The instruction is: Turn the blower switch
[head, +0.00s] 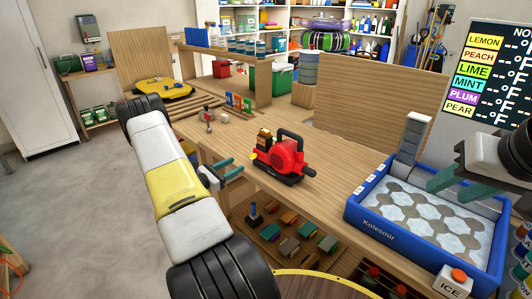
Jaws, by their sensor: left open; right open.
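The red blower (287,157) with black base and handle stands on the wooden workbench, near the middle of the head view. A small yellow part shows at its left end. Its switch is too small to make out. My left gripper (232,169) is open and empty, just left of the blower and apart from it, with its teal fingers pointing toward it. My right gripper (442,183) is open and empty at the right, over the blue-framed tray.
The blue tray (372,229) with hexagonal tiles fills the bench's right end, with a grey block column (411,137) at its back. A white box labelled ICE (450,283) with an orange button is in front. Small items stand left of the blower. A wooden panel (372,100) rises behind.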

